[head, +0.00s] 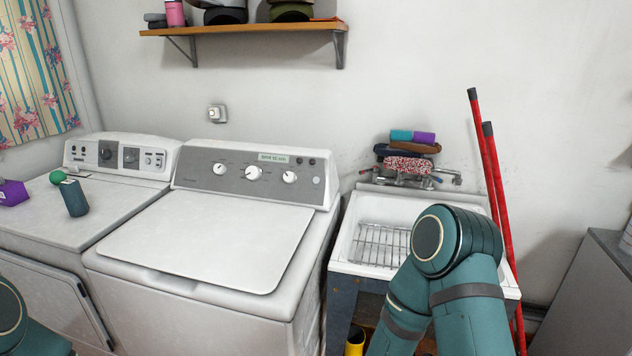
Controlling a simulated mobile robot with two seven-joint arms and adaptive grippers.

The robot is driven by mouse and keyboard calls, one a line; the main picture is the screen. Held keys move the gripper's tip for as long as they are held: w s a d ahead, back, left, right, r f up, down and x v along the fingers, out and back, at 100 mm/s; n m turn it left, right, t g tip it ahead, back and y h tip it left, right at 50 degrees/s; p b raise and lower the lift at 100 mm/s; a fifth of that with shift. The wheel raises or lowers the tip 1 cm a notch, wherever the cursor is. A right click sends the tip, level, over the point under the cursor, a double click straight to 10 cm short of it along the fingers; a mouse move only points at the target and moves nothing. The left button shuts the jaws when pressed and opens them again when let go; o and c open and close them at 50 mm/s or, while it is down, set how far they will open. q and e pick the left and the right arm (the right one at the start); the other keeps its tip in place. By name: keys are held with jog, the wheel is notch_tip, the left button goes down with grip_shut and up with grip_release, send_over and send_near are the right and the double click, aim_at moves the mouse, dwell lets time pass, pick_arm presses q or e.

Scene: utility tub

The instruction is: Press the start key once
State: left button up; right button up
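The top-loading washer (207,240) stands in the middle with its lid shut. Its grey control panel (235,185) carries several white dials, a pale green label (273,158), two small dark round controls (306,161) and a small pale round button (316,180) at the right end. The machine to its left has a white panel (88,154) with dark dials and small round controls. Lettering is too small to read, so I cannot tell which control is the start key. Neither gripper is in view; only links of my arms show at the lower left and lower right.
A utility sink (345,245) with a wire rack (378,246) stands right of the washer, beside red poles (497,190). A dark teal cylinder (74,198), green ball (57,177) and purple object (12,193) sit on the left machine. The washer lid is clear.

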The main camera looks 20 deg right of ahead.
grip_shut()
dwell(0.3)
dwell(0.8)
